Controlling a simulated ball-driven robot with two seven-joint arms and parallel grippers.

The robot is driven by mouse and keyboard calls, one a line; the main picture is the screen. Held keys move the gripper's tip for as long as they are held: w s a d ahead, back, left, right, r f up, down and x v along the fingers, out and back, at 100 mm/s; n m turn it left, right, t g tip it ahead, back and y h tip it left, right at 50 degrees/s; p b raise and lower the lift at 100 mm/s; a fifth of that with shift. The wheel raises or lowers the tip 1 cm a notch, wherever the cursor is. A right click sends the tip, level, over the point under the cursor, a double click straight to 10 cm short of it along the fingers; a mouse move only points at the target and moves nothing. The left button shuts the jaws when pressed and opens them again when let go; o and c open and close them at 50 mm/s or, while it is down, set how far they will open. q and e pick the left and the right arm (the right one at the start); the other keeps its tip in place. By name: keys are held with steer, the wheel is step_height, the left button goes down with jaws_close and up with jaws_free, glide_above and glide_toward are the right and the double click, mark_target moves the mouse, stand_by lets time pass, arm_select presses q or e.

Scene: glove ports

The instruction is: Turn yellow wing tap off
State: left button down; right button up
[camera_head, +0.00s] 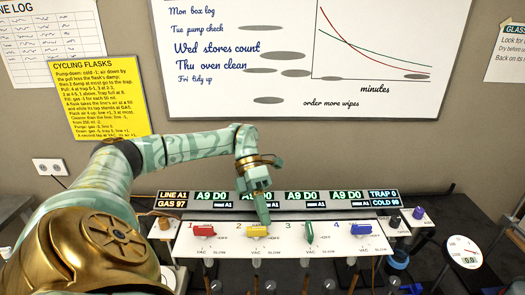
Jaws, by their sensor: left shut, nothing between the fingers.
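The yellow wing tap (254,232) is on the white sloping panel (284,243), under the number 2, and its wing lies roughly sideways. Small labels for off, vac and slow sit around it. My left gripper (264,219) points down from above with its fingers shut and empty. Its tips are just above or behind the right end of the yellow wing; I cannot tell whether they touch it. My right gripper is not in view.
A red tap (204,231) is left of the yellow one; a green tap (309,232), standing upright in the picture, and a blue tap (361,229) are to the right. A lit display strip (278,205) runs behind. A round gauge (465,252) stands at right.

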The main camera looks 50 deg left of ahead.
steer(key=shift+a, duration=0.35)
